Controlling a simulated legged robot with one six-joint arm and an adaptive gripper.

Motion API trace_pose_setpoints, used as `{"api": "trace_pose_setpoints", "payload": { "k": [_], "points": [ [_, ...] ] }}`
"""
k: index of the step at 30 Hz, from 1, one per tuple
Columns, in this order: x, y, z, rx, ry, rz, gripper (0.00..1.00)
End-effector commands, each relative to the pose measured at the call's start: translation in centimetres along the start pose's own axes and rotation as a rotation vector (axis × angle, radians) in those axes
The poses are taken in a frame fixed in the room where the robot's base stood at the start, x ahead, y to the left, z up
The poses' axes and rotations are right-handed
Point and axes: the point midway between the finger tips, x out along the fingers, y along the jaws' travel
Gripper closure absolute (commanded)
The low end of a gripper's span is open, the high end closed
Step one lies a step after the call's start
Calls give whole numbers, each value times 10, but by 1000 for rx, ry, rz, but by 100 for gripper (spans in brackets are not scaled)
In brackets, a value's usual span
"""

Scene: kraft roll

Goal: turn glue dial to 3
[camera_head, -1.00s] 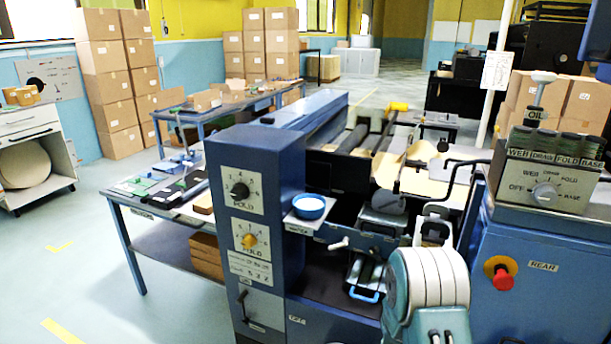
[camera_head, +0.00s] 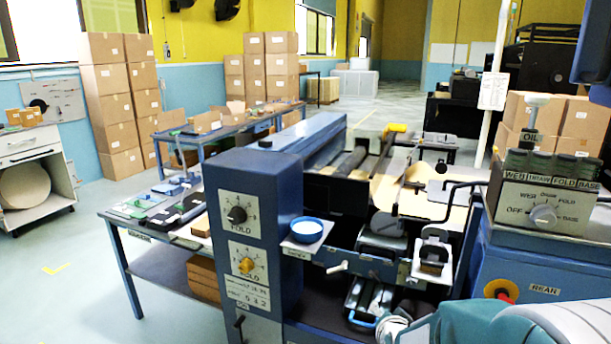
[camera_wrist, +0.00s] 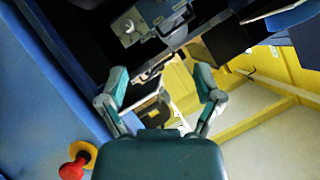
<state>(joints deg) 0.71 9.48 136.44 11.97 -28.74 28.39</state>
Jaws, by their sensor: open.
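A blue column in the head view bears two dials. The upper dial (camera_head: 237,214) has a black knob on a white scale plate, and the lower dial (camera_head: 247,265) has a yellow knob on a similar plate. A grey selector knob (camera_head: 543,215) sits on the box at right, beside the words OFF, WEB, FOLD and BASE. My gripper (camera_wrist: 160,80) is open and empty in the wrist view, its two fingers spread apart. Neither column dial is clearly seen there.
A blue bowl (camera_head: 306,229) stands on a small shelf beside the column. A red button (camera_head: 502,296) on the right cabinet is partly hidden by my arm; a red button (camera_wrist: 72,168) shows in the wrist view.

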Motion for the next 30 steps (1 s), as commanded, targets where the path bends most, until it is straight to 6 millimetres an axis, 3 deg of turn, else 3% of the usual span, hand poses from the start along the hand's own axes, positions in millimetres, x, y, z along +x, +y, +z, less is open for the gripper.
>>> {"api": "trace_pose_setpoints", "payload": {
  "k": [3, 10, 21, 25, 30],
  "points": [
    [-35, -14, -7, -87, -83, 2, 16],
    [-107, -22, -8, -275, -251, 21, 16],
    [-238, 2, 6, -585, -501, 69, 16],
    [-271, 15, 13, -659, -568, 88, 16],
    [-288, 23, 18, -699, -607, 100, 16]
  ]
}}
